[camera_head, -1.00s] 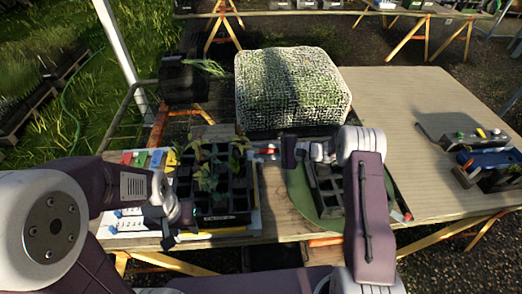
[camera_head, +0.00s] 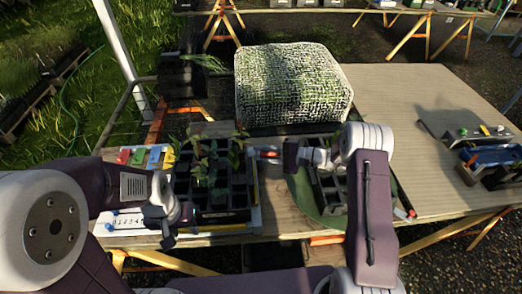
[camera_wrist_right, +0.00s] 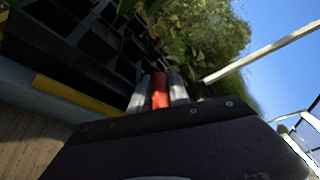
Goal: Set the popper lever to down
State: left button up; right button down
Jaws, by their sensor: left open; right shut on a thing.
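The black seedling tray (camera_head: 222,216) sits at the left of the bench on the popper, with green seedlings (camera_head: 210,163) standing in several cells. A red lever handle (camera_head: 268,154) is at its right side. My right gripper (camera_head: 277,155) reaches it from the right and is shut on it. In the right wrist view the red handle (camera_wrist_right: 160,92) is between the two grey fingers, beside the black cells. The lever's pivot is hidden. My left gripper (camera_head: 178,222) is open and empty at the tray's front left.
A mesh-covered block of greenery (camera_head: 293,85) stands behind. A black cell tray (camera_head: 328,190) lies on a round green mat (camera_head: 305,205), partly under my right arm. Coloured labels (camera_head: 140,156) lie at the left. A control box (camera_head: 480,134) and blue tray (camera_head: 488,160) are at the far right.

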pick_arm(q)
notch_tip(320, 180, down, 9)
jog(key=b, duration=0.6)
jog(key=shift+s+r, duration=0.15)
jog(key=shift+r, duration=0.05)
pick_arm(e)
jog(key=s+f+n, duration=0.2)
jog(key=s+f, duration=0.3)
jog(key=shift+s+f+t+y, duration=0.25)
jog(key=shift+f+t+y, duration=0.05)
jog(key=shift+f, duration=0.05)
jog(key=c, duration=1.3)
grip_release()
jog(key=shift+w, duration=0.1)
pick_arm(q)
jog(key=shift+f+b, duration=0.45)
jog(key=shift+b, duration=0.15)
pick_arm(e)
jog(key=v, duration=0.9)
jog(key=shift+d, duration=0.15)
